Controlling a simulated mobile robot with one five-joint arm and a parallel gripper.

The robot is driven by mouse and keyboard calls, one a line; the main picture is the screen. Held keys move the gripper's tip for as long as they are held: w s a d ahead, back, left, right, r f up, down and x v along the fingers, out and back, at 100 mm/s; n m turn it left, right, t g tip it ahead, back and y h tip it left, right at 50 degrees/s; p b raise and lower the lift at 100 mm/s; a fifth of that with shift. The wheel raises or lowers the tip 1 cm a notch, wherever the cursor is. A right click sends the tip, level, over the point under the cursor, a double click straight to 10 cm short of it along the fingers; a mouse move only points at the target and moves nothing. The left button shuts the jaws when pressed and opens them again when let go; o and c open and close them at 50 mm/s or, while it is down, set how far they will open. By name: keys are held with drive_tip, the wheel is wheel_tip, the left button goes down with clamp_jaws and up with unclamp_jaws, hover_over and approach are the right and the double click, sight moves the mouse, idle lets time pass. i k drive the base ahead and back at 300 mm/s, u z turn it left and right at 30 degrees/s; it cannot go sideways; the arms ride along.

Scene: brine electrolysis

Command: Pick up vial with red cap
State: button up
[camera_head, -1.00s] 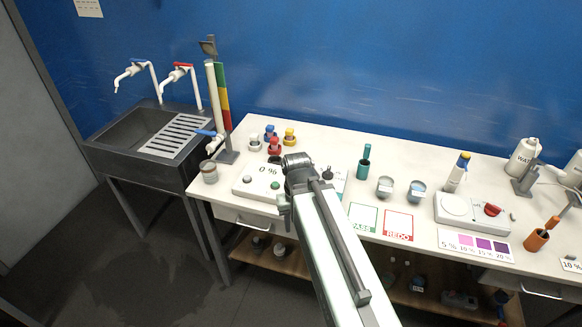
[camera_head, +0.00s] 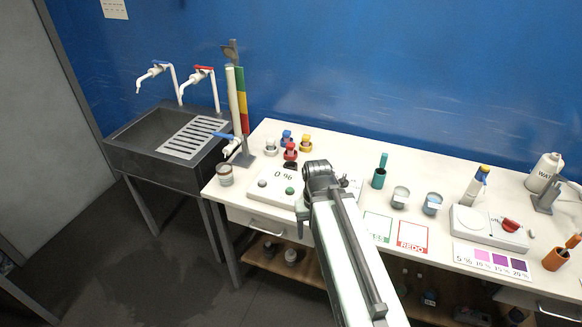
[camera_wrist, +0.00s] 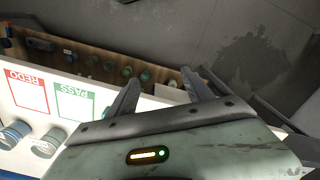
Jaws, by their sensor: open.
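The vial with the red cap (camera_head: 290,152) stands upright on the white table (camera_head: 330,138), in a small group of capped vials. A blue-capped vial (camera_head: 286,137) is behind it, a yellow-capped vial (camera_head: 306,143) is to its right, and a vial with a pale or grey cap (camera_head: 270,147) is to its left. My gripper's fingers show in the wrist view (camera_wrist: 163,88); they are apart with nothing between them. In the head view my arm's end is right of and nearer than the vials. The wrist view does not show the red-capped vial.
A panel reading 0 % (camera_head: 268,185) lies in front of the vials. A burette stand (camera_head: 243,158) and a jar (camera_head: 224,175) are left of them. PASS and REDO cards (camera_head: 412,238), beakers (camera_head: 400,197) and a device (camera_head: 488,226) are to the right. A sink (camera_head: 165,160) is at left.

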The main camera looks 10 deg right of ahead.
sight(290, 147)
drive_tip(key=z, duration=0.75)
drive_tip(key=i, duration=0.9)
drive_tip(key=u, duration=3.2)
